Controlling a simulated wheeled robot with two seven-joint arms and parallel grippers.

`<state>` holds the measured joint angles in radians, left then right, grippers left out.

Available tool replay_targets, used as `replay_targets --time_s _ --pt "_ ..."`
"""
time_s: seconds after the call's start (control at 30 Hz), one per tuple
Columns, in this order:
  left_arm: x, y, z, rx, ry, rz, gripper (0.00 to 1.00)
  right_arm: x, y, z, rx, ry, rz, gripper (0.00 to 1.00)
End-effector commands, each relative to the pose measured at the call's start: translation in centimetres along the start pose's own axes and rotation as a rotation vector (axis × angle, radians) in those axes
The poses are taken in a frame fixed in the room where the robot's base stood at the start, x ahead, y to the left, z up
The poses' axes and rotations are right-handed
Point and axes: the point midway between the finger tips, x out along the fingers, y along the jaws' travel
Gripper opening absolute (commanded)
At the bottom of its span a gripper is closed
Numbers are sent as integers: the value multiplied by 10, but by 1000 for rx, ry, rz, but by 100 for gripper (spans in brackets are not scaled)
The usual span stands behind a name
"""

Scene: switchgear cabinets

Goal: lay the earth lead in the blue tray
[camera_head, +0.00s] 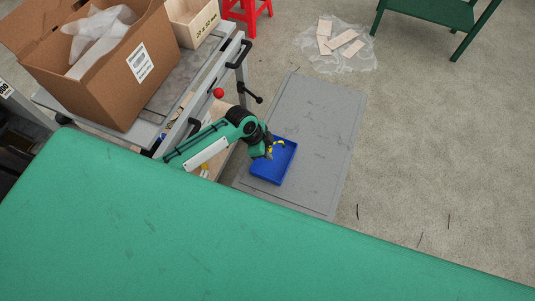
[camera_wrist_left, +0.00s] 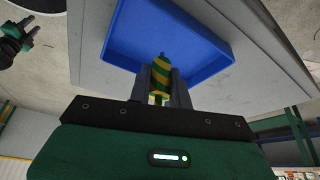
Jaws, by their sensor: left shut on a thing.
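The earth lead (camera_wrist_left: 160,73) is a short yellow-and-green striped piece. My left gripper (camera_wrist_left: 160,82) is shut on it, with one dark finger on each side. In the head view the left gripper (camera_head: 270,149) is over the upper left part of the blue tray (camera_head: 268,178), and a yellow bit of the lead (camera_head: 279,143) shows beside it. The tray also shows in the wrist view (camera_wrist_left: 205,45), behind the lead. I cannot tell whether the lead touches the tray. A dark, pronged part at the wrist view's upper left looks like my right gripper (camera_wrist_left: 27,31); its opening is unclear.
The tray sits on a grey slab (camera_head: 318,120). Left of it stands a grey trolley (camera_head: 160,118) with a cardboard box (camera_head: 105,75) and a wooden crate (camera_head: 193,22). Plastic sheeting with wooden pieces (camera_head: 340,42) lies on the floor beyond. The floor at right is mostly clear.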

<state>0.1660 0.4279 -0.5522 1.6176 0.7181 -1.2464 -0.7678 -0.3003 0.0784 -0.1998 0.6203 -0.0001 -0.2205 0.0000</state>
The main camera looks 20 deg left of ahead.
Motion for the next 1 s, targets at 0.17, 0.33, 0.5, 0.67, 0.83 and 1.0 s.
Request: replay_targets --time_s 0.17,0.33,0.5,0.67,0.83,1.0 --pt "24 1 10 -4 -1 3 0 -2 0 0 0 0 0 36" --pt "29 0 12 -1 0 1 0 -2 1 0 0 0 1 36" --pt "29 0 12 -1 -1 1 0 -2 2 0 0 0 2 36" --pt "31 0 13 -1 -1 1 28 0 2 0 -1 0 2 36" --pt "31 0 13 -2 -1 1 41 0 2 0 -1 0 2 36" --pt "31 0 13 -1 -1 1 41 -1 2 0 -1 0 2 36"
